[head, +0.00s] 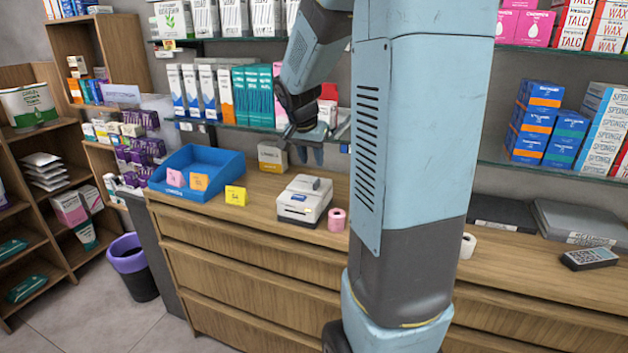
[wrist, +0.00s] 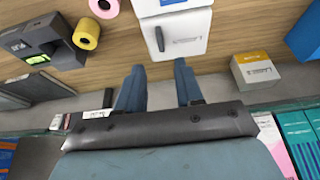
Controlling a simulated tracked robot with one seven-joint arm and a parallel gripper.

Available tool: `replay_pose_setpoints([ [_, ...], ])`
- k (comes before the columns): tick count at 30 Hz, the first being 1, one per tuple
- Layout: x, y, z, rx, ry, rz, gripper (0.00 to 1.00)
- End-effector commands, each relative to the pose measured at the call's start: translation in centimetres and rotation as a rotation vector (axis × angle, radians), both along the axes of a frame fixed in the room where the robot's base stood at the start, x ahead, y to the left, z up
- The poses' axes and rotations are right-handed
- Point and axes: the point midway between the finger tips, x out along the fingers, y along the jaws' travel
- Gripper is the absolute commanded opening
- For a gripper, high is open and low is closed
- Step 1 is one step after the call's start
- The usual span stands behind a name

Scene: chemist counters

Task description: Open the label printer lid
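The label printer (head: 300,208) is a white box-shaped device with a grey part on its top, standing on the wooden counter in the head view. Its lid looks shut. In the wrist view the printer (wrist: 182,28) is at the top, cut off by the frame edge, with a small dark tab on its near side. My gripper (wrist: 158,68) is open and empty, its two blue fingers pointing toward the printer with a gap between. In the head view my gripper (head: 309,152) hangs behind and above the printer, not touching it.
A pink roll (head: 337,219) stands right of the printer. A small yellow-banded box (head: 272,158) is behind it, and a blue tray (head: 215,178) is left. The wrist view shows a yellow roll (wrist: 87,33) and a dark device (wrist: 40,42). Stocked shelves stand close behind.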

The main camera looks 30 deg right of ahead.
Motion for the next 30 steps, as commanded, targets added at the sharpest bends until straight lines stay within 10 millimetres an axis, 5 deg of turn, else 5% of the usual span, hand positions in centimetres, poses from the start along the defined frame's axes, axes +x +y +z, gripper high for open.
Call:
replay_pose_setpoints([
  [15, 1.9, -2.4, -7.6, 0.001, 0.002, 0.001, 0.36],
  [30, 2.2, -2.7, -8.7, 0.001, 0.000, 0.001, 0.36],
])
